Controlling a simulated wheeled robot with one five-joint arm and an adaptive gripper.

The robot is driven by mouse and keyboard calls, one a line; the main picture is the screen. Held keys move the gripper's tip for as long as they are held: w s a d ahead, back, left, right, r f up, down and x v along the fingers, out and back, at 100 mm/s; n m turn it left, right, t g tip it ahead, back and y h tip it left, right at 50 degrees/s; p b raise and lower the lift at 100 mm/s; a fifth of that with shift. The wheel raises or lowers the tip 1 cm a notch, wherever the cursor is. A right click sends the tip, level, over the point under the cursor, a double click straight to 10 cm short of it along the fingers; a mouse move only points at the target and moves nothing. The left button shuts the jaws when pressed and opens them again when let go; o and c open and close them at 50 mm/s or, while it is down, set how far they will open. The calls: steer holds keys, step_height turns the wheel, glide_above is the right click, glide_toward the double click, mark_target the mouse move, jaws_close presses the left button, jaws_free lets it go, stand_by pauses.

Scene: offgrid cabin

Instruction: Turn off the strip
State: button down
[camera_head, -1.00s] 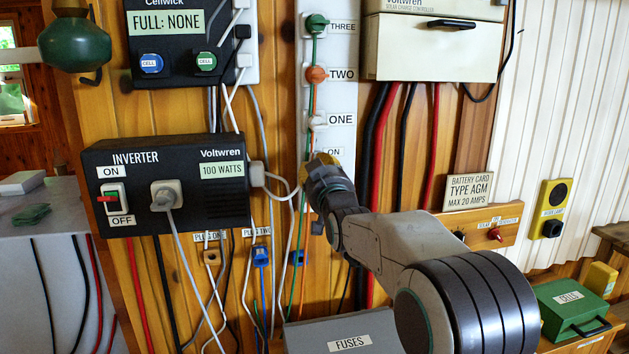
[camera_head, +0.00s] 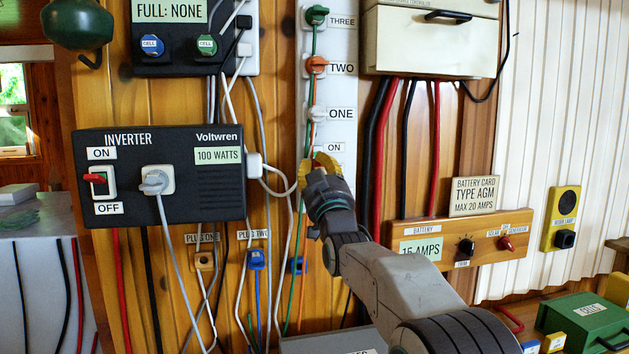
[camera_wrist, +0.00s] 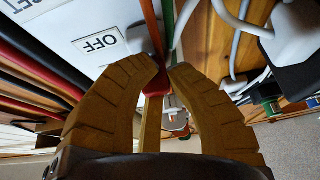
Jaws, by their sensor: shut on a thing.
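The white power strip (camera_head: 342,90) stands upright on the wood wall, with sockets labelled ONE, TWO and THREE and an ON label above its switch. My gripper (camera_head: 320,163) is at the strip's lower end and covers most of the switch. In the wrist view, my gripper (camera_wrist: 164,72) has its two yellow-brown fingers closed around a small red switch (camera_wrist: 153,82). The strip's OFF label (camera_wrist: 95,43) shows beside it. In the head view only a bit of red shows at the fingertips. Which way the switch is set cannot be told.
The black inverter (camera_head: 210,190) with its own red switch hangs to the left. A wood panel (camera_head: 485,243) with a knob and red switch is at the right. Cables run down the strip and past my fingers. A fuse box (camera_head: 320,343) is below.

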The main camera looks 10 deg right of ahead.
steer(key=shift+d, duration=0.25)
steer(key=c, duration=1.4)
jaws_free()
steer(key=shift+d, duration=0.2)
steer(key=o, duration=0.4)
steer(key=shift+a, duration=0.1)
steer(key=shift+s+a+f, duration=0.1)
steer(key=shift+s+f, duration=0.25)
steer(key=shift+s, duration=0.2)
steer(key=shift+v, duration=5.35)
steer(key=shift+o, duration=0.2)
steer(key=shift+f, duration=0.15)
